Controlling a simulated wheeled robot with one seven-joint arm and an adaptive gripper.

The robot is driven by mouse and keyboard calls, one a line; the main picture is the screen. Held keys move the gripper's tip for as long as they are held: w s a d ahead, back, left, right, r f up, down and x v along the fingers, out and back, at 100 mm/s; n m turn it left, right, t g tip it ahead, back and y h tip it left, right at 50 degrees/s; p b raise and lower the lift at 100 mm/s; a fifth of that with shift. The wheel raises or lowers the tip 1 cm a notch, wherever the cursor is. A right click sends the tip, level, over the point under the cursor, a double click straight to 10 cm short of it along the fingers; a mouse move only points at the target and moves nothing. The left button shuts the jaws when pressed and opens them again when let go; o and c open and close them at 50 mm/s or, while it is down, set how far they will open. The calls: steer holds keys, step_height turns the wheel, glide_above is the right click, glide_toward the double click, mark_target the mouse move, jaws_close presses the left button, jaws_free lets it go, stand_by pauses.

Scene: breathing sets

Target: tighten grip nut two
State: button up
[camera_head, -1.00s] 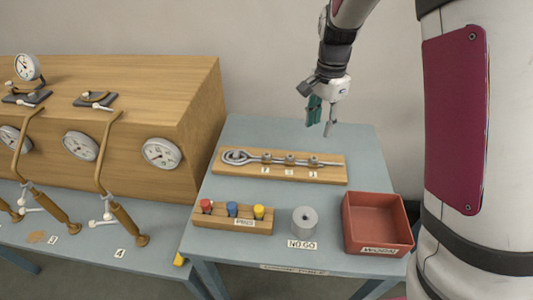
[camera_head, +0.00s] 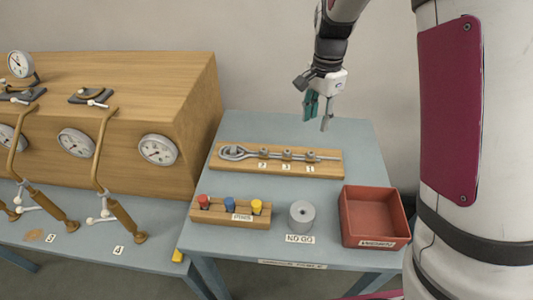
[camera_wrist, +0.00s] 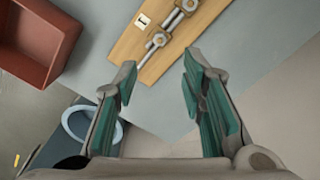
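A wooden board (camera_head: 222,166) lies on the blue table and carries a metal rod with a ring at its left end. Three nuts sit along the rod: left (camera_head: 263,152), middle (camera_head: 287,154) and right (camera_head: 310,156). Their small number tags are hard to read in the head view. In the wrist view the tag by the nearest nut (camera_wrist: 158,40) appears to read 1, and another nut (camera_wrist: 188,5) is beyond it. My gripper (camera_head: 319,113) is above the table, beyond the board's right part in the head view. Its green-padded fingers (camera_wrist: 159,78) are apart and empty.
A red tray (camera_head: 374,241) stands at the table's front right; it also shows in the wrist view (camera_wrist: 30,70). A grey cylinder (camera_head: 302,216) and a wooden block (camera_head: 205,216) with coloured plugs stand in front. A wooden gauge cabinet (camera_head: 190,100) is at left.

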stand_by(0.6)
steer(key=m, duration=3.2)
glide_toward(264, 149)
step_height(264, 149, down, 8)
steer(key=shift+f+p, duration=0.25)
steer(key=shift+p, duration=0.05)
jaws_close()
